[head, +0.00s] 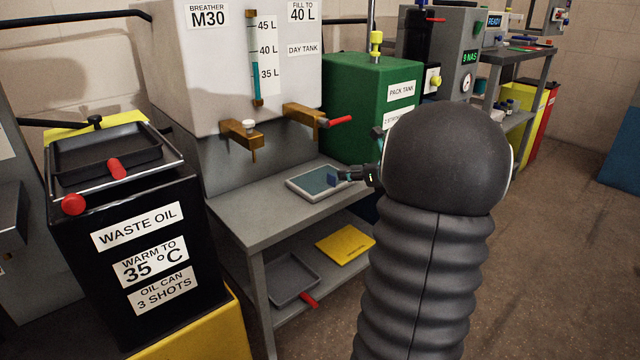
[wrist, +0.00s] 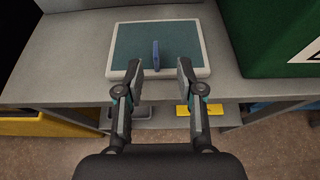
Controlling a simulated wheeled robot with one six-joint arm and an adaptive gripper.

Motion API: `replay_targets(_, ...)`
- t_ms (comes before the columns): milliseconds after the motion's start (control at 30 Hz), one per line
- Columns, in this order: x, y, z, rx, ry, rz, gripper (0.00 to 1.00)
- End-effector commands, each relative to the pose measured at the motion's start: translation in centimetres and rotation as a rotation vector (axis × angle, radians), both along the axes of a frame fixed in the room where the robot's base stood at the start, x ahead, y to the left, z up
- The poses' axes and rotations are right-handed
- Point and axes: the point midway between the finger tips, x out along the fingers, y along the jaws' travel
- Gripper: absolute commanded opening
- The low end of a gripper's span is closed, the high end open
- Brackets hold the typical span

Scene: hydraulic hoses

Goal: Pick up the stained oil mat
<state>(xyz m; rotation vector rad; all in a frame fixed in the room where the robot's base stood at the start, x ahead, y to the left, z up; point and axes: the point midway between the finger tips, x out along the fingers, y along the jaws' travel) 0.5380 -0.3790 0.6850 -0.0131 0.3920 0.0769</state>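A flat teal mat (head: 318,179) with a pale rim lies on the grey bench under the day tank; it also shows in the wrist view (wrist: 185,42). A small blue upright tab (wrist: 155,54) stands on it. I cannot make out any stain. My gripper (wrist: 160,75) is open and empty, its fingertips over the mat's near edge with the tab just beyond, between their lines. In the head view my gripper (head: 352,176) is beside the tab, partly hidden by my arm. A yellow flat mat (head: 345,245) with small dark lettering lies on the lower shelf.
A grey tray (head: 291,277) with a red handle lies on the lower shelf. The green pack tank (head: 350,110) stands close right of the mat. Brass taps (head: 240,134) hang above the bench. The black waste oil bin (head: 135,260) stands left. The bench's left end (head: 235,217) is clear.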

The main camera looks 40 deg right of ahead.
Motion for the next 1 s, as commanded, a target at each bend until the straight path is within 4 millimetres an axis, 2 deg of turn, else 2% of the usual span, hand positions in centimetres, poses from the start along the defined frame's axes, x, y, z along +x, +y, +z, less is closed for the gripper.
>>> replay_targets(100,1.3,0.1,-0.6,-0.001,0.000,0.001,0.38)
replay_targets(433,2.9,0.5,-1.7,0.000,0.001,0.002,0.38)
replay_targets(700,5.9,1.1,-3.5,-0.001,0.002,0.003,0.38)
replay_targets(967,6.4,1.1,-3.6,-0.002,0.001,0.001,0.38)
replay_targets(1000,6.4,1.1,-3.6,-0.002,0.001,0.001,0.33)
